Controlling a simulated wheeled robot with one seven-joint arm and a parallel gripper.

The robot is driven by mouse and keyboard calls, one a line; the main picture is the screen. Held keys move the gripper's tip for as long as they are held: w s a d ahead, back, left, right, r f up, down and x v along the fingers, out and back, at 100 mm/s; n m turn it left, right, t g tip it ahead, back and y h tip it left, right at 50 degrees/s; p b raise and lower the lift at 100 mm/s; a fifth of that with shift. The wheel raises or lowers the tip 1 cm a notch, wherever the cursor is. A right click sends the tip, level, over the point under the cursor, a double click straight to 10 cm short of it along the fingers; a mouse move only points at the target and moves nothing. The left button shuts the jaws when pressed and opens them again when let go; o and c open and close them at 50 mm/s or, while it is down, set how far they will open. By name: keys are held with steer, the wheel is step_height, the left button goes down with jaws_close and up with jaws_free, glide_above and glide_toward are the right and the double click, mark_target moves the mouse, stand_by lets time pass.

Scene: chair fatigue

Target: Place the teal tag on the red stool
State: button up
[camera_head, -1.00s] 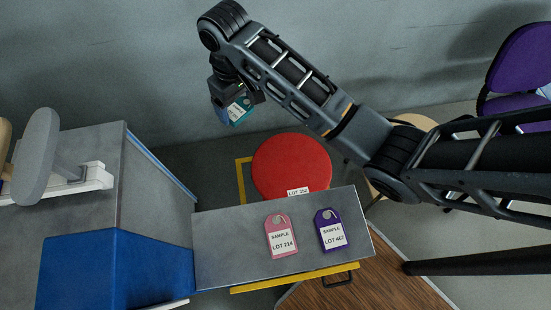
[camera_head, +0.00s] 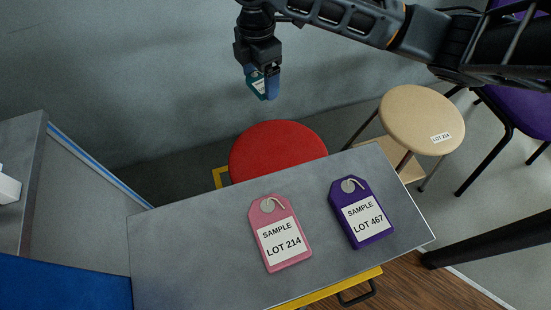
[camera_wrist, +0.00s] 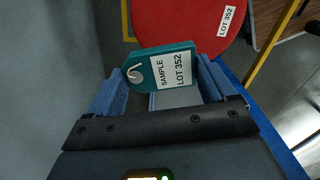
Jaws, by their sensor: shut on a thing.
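The teal tag (camera_wrist: 141,74) has a white label reading SAMPLE LOT 352 and a hole at one end. My gripper (camera_head: 262,86) is shut on the tag; in the wrist view its two blue fingers (camera_wrist: 160,88) are at the tag's sides. In the head view the teal tag (camera_head: 257,84) is mostly hidden by the fingers. The red stool (camera_head: 277,150) has a round seat, partly hidden behind the grey table. In the wrist view the red seat (camera_wrist: 180,22) carries a LOT 352 label and lies below and beyond the tag, apart from it.
A pink tag (camera_head: 279,231) and a purple tag (camera_head: 362,211) lie on the grey table (camera_head: 180,250). A beige stool (camera_head: 422,112) labelled LOT 214 stands at the right, with a purple chair (camera_head: 520,95) beyond it. A grey wall is behind the red stool.

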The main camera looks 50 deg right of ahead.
steer(key=s+d+f+n+b, duration=0.4)
steer(key=s+f+n+b, duration=0.15)
steer(key=s+f, duration=0.7)
steer(key=b, duration=0.3)
glide_above(275, 153)
steer(key=shift+n, duration=0.25)
step_height(275, 153, down, 6)
steer(key=shift+d+r, duration=0.1)
steer(key=shift+r, duration=0.1)
steer(key=shift+f+b, duration=0.7)
steer(key=shift+f, duration=1.3)
steer(key=shift+f, duration=0.25)
steer(key=o, duration=0.8)
steer(key=shift+r, duration=0.1)
steer(key=shift+o, duration=0.2)
step_height(275, 153, up, 12)
steer(key=p, duration=0.4)
steer(key=shift+r, duration=0.2)
